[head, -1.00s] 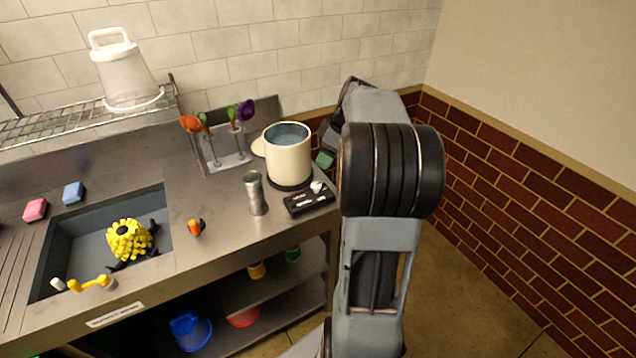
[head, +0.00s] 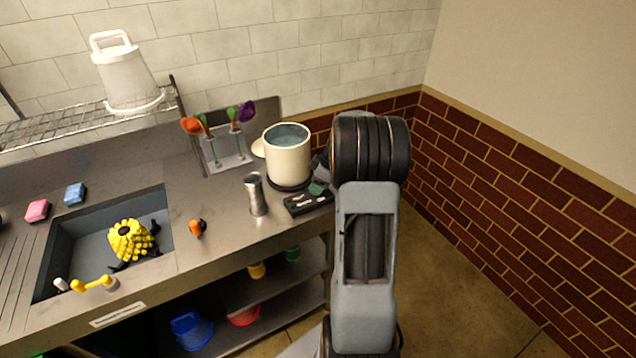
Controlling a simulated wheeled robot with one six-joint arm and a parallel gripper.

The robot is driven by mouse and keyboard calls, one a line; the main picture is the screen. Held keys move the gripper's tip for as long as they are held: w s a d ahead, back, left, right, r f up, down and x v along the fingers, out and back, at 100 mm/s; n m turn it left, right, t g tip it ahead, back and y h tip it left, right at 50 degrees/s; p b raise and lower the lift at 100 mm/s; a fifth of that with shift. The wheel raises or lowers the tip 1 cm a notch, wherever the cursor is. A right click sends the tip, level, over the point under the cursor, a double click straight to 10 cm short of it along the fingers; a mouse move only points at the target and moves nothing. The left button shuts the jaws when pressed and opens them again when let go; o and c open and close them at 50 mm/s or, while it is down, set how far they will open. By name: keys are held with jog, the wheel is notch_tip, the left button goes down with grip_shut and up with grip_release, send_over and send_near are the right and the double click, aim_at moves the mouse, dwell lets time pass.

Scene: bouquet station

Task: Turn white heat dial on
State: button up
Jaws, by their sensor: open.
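The black control box (head: 306,205) sits at the right front of the steel counter, in front of the cream pot. It has small white markings. The white heat dial at its back right corner is hidden behind my gripper. My gripper (head: 318,187), dark with a green patch at its end, is at that corner, over or right beside the dial. I cannot tell whether it touches the dial. The gripper is open, though its fingers are small and partly hidden by my arm. The cream pot (head: 288,160) holds bluish liquid and stands on a dark round base.
A steel cylinder (head: 256,195) stands just left of the control box. A flower holder (head: 226,160) is behind it. A sink (head: 70,235) with a yellow flower cluster (head: 131,240) is at left. A brick wall (head: 520,210) is on the right.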

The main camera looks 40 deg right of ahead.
jog(key=shift+w+a+f, duration=0.1)
jog(key=shift+f, duration=0.25)
jog(key=c, duration=0.9)
